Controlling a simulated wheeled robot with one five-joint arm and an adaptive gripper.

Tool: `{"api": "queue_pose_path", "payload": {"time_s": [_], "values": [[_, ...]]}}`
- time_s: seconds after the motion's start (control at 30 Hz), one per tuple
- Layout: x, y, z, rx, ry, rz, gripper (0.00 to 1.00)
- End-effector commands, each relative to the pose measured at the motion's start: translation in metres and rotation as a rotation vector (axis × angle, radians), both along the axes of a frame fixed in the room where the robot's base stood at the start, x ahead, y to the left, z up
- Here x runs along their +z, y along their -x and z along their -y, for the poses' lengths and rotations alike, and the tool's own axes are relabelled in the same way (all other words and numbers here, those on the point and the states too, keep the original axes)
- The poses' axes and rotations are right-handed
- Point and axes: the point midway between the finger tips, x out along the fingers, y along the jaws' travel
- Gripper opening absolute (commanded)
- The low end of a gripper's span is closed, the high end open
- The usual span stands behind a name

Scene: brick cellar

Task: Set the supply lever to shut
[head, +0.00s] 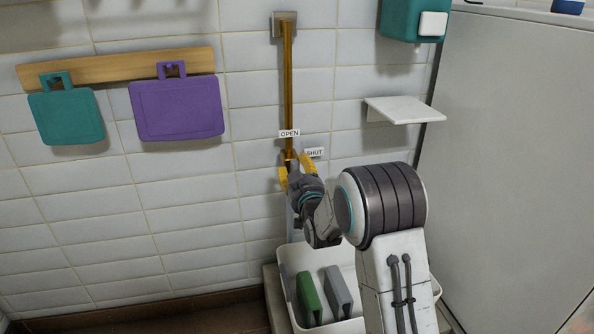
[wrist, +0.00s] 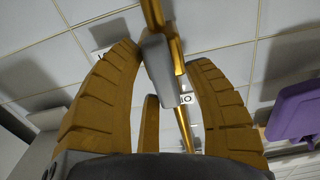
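The supply lever shows in the wrist view as a grey bar (wrist: 160,66) beside a brass pipe, between my two orange fingers. In the head view my arm and gripper (head: 297,172) hide most of the lever, at the lower end of the brass pipe (head: 288,80). An OPEN label (head: 289,133) sits over the pipe, and a SHUT label (head: 315,152) lies lower right of it. My gripper (wrist: 164,55) has its fingers apart, one on each side of the lever. I cannot tell whether they press on it. Which label the lever points to is unclear.
A white tray (head: 286,292) with a green and a grey block stands below. A white shelf (head: 402,110) and a teal box (head: 400,18) are on the wall at right, beside a tall grey panel (head: 510,150). Teal and purple boards (head: 177,110) hang at left.

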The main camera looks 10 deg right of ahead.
Motion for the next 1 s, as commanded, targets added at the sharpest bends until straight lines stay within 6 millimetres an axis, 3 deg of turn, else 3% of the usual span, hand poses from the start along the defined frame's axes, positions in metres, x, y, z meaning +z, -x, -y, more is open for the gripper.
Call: {"api": "queue_pose_path", "payload": {"time_s": [0.5,0.77,1.0], "values": [[0.0003,0.0001,-0.0006,0.001,0.000,0.001,0.00],[0.0009,0.0000,-0.0011,0.002,0.023,0.002,0.00],[0.0019,-0.0001,-0.0021,0.003,0.147,0.002,0.00]]}}
